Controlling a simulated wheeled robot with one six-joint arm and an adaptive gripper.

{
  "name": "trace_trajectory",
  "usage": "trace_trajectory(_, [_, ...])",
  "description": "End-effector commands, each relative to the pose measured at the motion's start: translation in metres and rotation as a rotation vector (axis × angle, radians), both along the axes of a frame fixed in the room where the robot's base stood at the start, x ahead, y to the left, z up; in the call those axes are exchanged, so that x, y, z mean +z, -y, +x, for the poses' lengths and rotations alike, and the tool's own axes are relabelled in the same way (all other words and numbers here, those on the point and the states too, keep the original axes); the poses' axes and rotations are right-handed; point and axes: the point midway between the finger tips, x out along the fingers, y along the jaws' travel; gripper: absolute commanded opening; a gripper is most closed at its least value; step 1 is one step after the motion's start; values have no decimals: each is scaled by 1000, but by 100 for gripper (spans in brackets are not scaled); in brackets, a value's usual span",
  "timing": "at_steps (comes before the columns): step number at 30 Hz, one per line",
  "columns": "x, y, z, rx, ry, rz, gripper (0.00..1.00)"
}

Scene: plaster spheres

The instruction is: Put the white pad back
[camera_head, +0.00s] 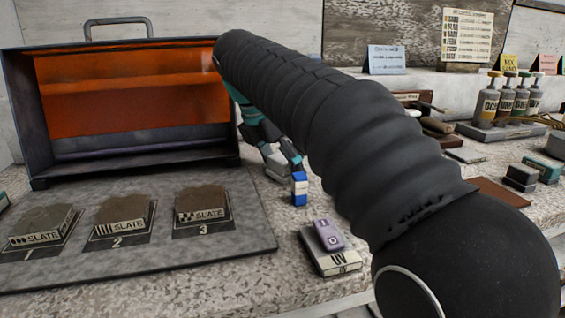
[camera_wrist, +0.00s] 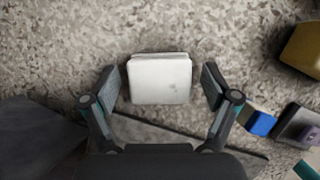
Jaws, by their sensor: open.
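The white pad (camera_wrist: 160,80) lies on the speckled worktop in the wrist view, a small squarish block with a faint grey mark on its top. My gripper (camera_wrist: 160,86) is open, with one finger on each side of the pad and a narrow gap at both sides. In the head view, my gripper (camera_head: 284,160) is low over the worktop to the right of the orange-lined box. Part of the pad (camera_head: 276,172) shows between the fingers there, and the rest is hidden.
A small blue-and-white block (camera_head: 299,188) stands just in front of my gripper. Nearer is a UV box (camera_head: 332,262) with a purple switch. The slate board (camera_head: 140,262) bears several slate pieces. The open box (camera_head: 130,152) stands behind. Pump bottles (camera_head: 508,98) stand far right.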

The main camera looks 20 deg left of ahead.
Motion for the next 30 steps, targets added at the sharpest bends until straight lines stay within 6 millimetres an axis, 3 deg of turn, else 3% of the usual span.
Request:
trace_trajectory(8, [13,-2,-3,0,1,1,86])
trace_trajectory(21, [91,-22,-28,1,2,2,86])
trace_trajectory(30, [111,-27,-36,0,1,1,86])
